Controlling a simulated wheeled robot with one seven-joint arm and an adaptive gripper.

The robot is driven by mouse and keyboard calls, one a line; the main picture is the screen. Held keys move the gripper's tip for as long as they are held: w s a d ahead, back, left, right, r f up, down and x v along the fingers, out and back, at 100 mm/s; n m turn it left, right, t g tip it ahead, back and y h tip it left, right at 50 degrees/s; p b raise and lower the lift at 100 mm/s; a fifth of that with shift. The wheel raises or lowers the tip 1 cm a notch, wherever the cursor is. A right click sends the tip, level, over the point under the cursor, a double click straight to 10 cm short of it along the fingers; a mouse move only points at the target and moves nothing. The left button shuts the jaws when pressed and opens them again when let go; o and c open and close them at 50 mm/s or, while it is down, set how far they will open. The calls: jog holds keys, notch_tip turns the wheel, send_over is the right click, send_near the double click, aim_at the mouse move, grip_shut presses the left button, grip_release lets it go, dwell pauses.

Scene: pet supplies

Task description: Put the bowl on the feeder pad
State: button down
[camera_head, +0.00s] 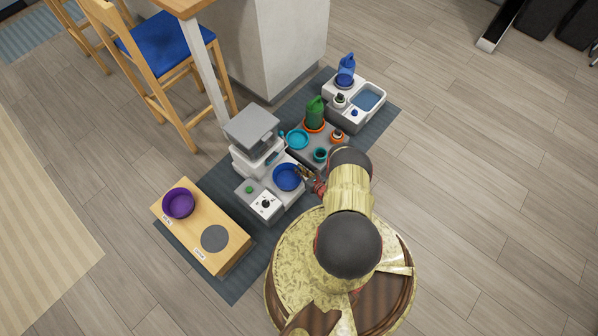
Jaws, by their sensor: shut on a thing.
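A blue bowl (287,177) is upright at the front of the grey and white feeder (252,138), over its light pad (289,197). I cannot tell from this angle whether it rests on the pad or is held just above it. My gripper (305,175) is at the bowl's right rim and is shut on it. The fingertips are small and partly hidden by my arm.
A wooden stand (188,225) at left holds a purple bowl (179,203) beside a grey disc (215,238). A teal dish (297,139), green bottle (315,112) and small cups stand behind. A white basin unit (368,97) is farther back. Open floor lies right.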

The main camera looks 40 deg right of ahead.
jog(key=c, duration=2.3)
grip_release()
jog(key=shift+f, duration=0.1)
jog(key=shift+c, duration=0.2)
jog(key=o, duration=0.5)
jog(key=shift+c, duration=0.2)
